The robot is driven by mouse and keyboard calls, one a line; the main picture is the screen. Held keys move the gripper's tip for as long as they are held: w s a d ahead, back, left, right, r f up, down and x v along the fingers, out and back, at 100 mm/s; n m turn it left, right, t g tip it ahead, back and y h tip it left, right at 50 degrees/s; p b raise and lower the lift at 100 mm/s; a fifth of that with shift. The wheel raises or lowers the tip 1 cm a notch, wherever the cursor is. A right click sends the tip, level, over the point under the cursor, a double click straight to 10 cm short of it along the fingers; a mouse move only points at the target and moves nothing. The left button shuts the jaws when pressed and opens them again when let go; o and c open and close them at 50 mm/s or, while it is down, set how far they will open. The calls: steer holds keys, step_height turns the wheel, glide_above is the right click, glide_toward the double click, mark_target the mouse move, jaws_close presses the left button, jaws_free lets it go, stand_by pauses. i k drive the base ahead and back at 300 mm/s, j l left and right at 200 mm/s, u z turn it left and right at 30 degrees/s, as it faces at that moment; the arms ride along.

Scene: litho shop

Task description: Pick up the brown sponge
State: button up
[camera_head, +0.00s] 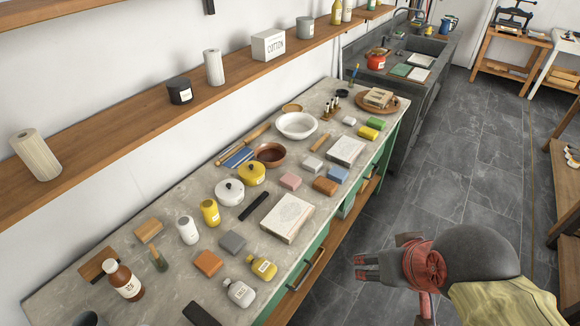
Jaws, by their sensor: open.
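Several sponge-like blocks lie on the stone-topped bench (165,292). An orange-brown block (208,263) lies near the front edge at the left, beside a grey block (233,242). Another orange-brown block (325,186) lies farther right, next to a blue block (338,174). A tan block (148,230) lies toward the wall at the left. I cannot tell for sure which of these is the brown sponge. My gripper (359,267) is open and empty, out over the floor in front of the bench, apart from all the blocks.
A pale slab (288,218) lies near the bench's front edge, between the two orange-brown blocks. Small bottles (240,292), a yellow pot (251,173) and a white pot (229,191) crowd the top. A wall shelf (130,122) runs above the back. Grey floor (440,170) is clear at right.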

mark_target(325, 186)
steer(key=i+l+u, duration=0.3)
steer(key=i+l, duration=0.15)
steer(key=i, duration=0.2)
steer(key=i+l+u, duration=0.25)
steer(key=i+l, duration=0.3)
steer(key=i, duration=0.1)
